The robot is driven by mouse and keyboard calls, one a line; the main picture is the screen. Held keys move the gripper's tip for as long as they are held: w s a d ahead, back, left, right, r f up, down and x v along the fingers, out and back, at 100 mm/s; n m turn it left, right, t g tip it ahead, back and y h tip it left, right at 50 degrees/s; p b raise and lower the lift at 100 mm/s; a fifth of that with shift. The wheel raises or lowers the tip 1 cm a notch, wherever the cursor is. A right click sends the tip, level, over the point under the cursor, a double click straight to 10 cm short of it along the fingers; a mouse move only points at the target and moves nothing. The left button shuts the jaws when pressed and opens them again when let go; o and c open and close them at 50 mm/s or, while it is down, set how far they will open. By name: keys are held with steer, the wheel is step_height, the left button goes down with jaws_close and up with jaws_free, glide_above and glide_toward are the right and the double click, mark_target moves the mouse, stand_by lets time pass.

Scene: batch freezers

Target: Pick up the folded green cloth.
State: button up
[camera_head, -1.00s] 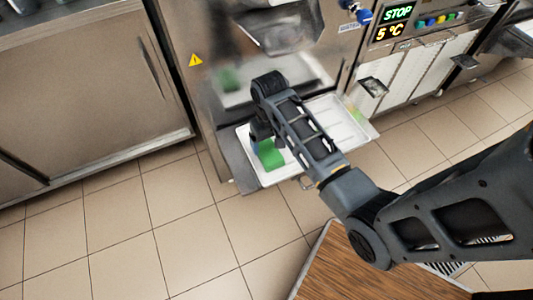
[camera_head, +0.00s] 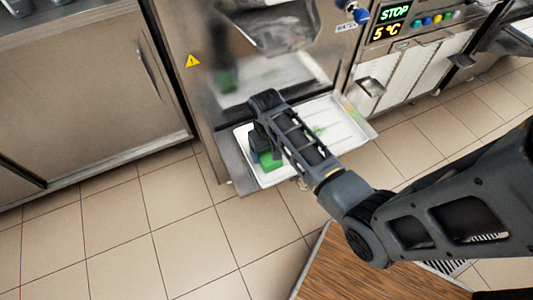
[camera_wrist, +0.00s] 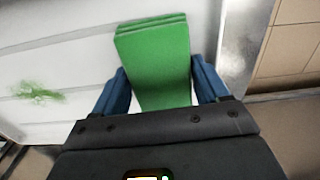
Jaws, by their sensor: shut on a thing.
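The folded green cloth (camera_wrist: 155,55) lies between the two blue fingers of my gripper (camera_wrist: 160,90) in the wrist view, and my gripper is shut on it. In the head view the cloth (camera_head: 269,161) shows as a green patch under my gripper (camera_head: 259,146), over the left end of a white tray (camera_head: 345,117). My arm hides part of the cloth and tray. I cannot tell whether the cloth still touches the tray.
A green smear (camera_wrist: 38,92) marks the tray floor. The steel freezer front (camera_head: 265,75) stands close behind the tray. A wooden surface (camera_head: 350,270) is at the bottom, below my arm. The tiled floor (camera_head: 140,225) is clear at the left.

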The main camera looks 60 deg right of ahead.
steer(key=shift+c, duration=1.2)
steer(key=shift+r, duration=0.45)
steer(key=r, duration=0.2)
steer(key=d+r, duration=0.1)
steer(key=shift+s+r+p, duration=0.3)
steer(key=shift+s+r, duration=0.05)
steer(key=shift+r, duration=0.05)
steer(key=s+d+r, duration=0.6)
steer(key=s+d, duration=0.1)
steer(key=shift+d+r, duration=0.15)
steer(key=shift+d, duration=0.2)
